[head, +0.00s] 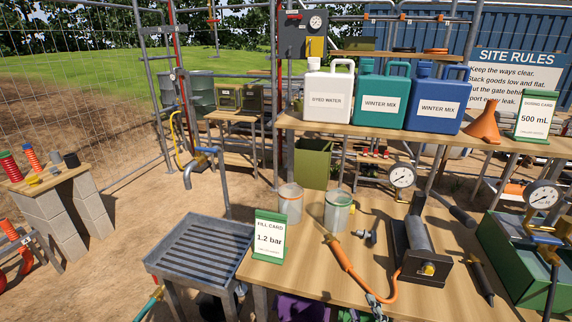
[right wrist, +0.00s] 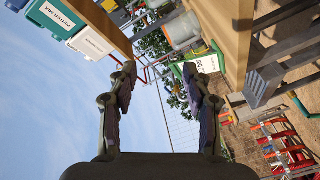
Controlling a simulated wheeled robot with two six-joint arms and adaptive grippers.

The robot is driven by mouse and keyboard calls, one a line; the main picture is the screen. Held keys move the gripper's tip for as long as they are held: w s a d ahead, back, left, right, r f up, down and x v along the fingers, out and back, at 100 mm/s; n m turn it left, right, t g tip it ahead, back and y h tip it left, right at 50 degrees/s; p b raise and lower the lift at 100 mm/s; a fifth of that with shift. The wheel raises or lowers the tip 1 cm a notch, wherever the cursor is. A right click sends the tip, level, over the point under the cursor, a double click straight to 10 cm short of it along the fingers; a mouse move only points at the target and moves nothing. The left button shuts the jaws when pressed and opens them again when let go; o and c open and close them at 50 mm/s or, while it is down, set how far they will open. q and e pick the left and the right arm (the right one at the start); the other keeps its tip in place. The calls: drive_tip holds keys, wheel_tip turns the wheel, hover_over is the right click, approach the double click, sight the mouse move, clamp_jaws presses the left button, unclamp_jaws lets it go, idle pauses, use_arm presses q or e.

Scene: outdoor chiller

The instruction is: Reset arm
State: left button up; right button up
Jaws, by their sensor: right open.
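My right gripper (right wrist: 163,88) shows in the right wrist view, with its two dark fingers standing wide apart. Nothing is between the fingers; sky, a wire fence and a card lie beyond them. In the head view I cannot clearly pick out the right gripper among the dark tools on the bench. My left gripper is in neither view.
The shelf behind bears three jugs (head: 329,95) and a funnel (head: 484,122). A grated sink (head: 200,256) stands left.

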drive_tip(key=s+d+f+m+g+h, duration=0.1)
drive_tip(key=s+f+m+g, duration=0.15)
drive_tip(key=f, duration=0.75)
drive_tip(key=s+d+f+m+g, duration=0.2)
drive_tip(key=s+f+g, duration=0.1)
drive_tip(key=f, duration=0.7)
drive_tip(key=s+d+f+m+g+h, duration=0.1)
drive_tip(key=s+f+m+g, duration=0.15)
drive_tip(key=f, duration=0.75)
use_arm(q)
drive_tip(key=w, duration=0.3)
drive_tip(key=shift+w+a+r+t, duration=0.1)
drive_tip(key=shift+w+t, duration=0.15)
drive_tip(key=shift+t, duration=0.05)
use_arm(e)
drive_tip(key=s+d+f+m+g, duration=0.1)
drive_tip(key=s+f+m+g, duration=0.1)
drive_tip(key=s+f, duration=0.4)
drive_tip(key=s+d+f+m+g, duration=0.2)
drive_tip(key=s+f, duration=0.4)
drive_tip(key=s, duration=0.6)
drive_tip(key=s+d+f+m+g, duration=0.1)
drive_tip(key=s+f+g, duration=0.3)
drive_tip(key=s+f, duration=0.3)
drive_tip(key=s, duration=0.2)
drive_tip(key=shift+s+d+m+g+h, duration=0.3)
drive_tip(key=shift+d+m, duration=0.05)
drive_tip(key=shift+m, duration=0.05)
